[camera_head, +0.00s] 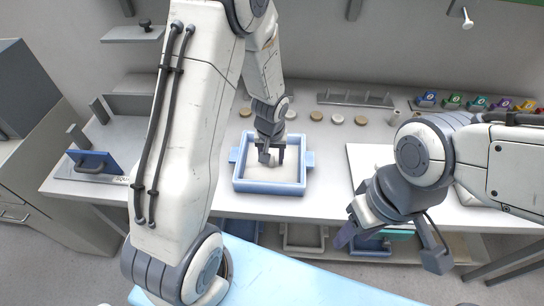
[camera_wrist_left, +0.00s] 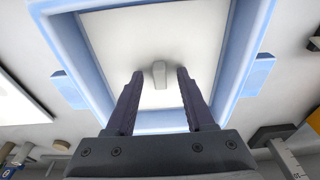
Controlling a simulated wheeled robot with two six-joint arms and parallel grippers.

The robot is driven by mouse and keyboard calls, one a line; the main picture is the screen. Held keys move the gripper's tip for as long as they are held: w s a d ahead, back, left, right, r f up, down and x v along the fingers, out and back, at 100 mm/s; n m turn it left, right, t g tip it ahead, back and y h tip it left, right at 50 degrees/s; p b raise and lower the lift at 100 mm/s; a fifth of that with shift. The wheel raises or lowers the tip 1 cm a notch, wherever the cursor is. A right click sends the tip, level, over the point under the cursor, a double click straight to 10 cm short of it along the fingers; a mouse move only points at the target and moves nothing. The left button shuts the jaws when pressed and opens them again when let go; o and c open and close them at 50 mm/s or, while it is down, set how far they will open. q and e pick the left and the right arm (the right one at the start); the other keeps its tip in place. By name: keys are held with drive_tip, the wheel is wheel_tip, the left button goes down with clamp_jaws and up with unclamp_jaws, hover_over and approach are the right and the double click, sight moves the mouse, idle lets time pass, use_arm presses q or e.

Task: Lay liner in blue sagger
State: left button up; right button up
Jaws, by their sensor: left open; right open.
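The light blue sagger (camera_head: 268,188) stands on the white bench, with a side lug at its left and right. A pale, flat liner (camera_head: 290,173) covers its floor, inside the walls. A small grey knob stands up from the liner and shows in the left wrist view (camera_wrist_left: 159,74). My left gripper (camera_head: 271,158) reaches down into the sagger. Its fingers are open, one on each side of the knob with gaps between, and it holds nothing. My right gripper (camera_head: 392,250) is open and empty, in front of the bench's front edge at the right.
Several round discs (camera_head: 337,118) lie along the back of the bench. A metal rack (camera_head: 355,99) stands behind them. Several coloured tags (camera_head: 452,101) line the back right. A blue plate on a stand (camera_head: 93,160) is at the left. A shelf with trays lies below the bench.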

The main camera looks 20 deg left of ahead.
use_arm(q)
wheel_tip(320, 180, up, 10)
drive_tip(key=s, duration=0.1)
drive_tip(key=shift+s+d+r, duration=0.15)
drive_tip(key=shift+s+d, duration=0.1)
